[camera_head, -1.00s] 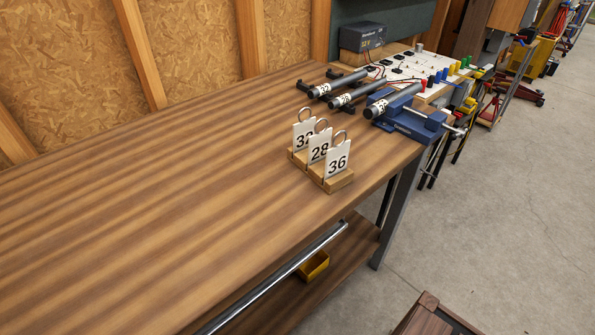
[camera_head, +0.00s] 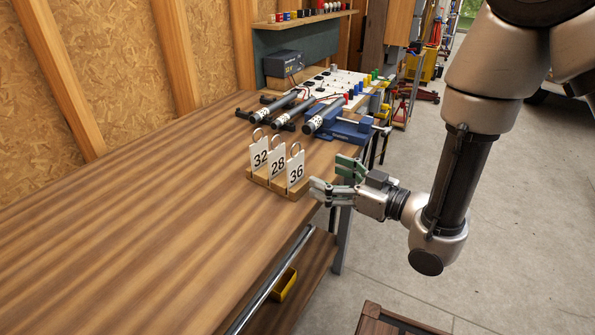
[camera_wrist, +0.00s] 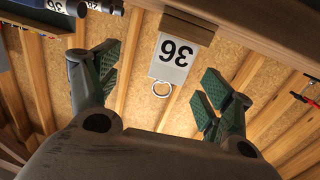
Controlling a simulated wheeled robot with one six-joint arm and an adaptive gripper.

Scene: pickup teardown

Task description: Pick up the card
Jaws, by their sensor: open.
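Three white number cards with metal rings on top stand upright in a wooden holder (camera_head: 259,181) near the table's edge. They are card 32 (camera_head: 260,154), card 28 (camera_head: 278,163) and card 36 (camera_head: 296,170). My gripper (camera_head: 328,177) is open and empty, just right of card 36 and apart from it, fingers pointing left at the cards. In the wrist view, card 36 (camera_wrist: 169,65) shows upside down, beyond and between the open fingers of my gripper (camera_wrist: 155,85). The other two cards are hidden behind it there.
Several labelled grey tubes (camera_head: 275,105) and a blue vise (camera_head: 345,127) stand behind the cards. A power supply box (camera_head: 284,65) and a white board (camera_head: 335,82) are farther back. The wooden tabletop (camera_head: 130,220) is clear to the left. A yellow bin (camera_head: 284,285) sits on the lower shelf.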

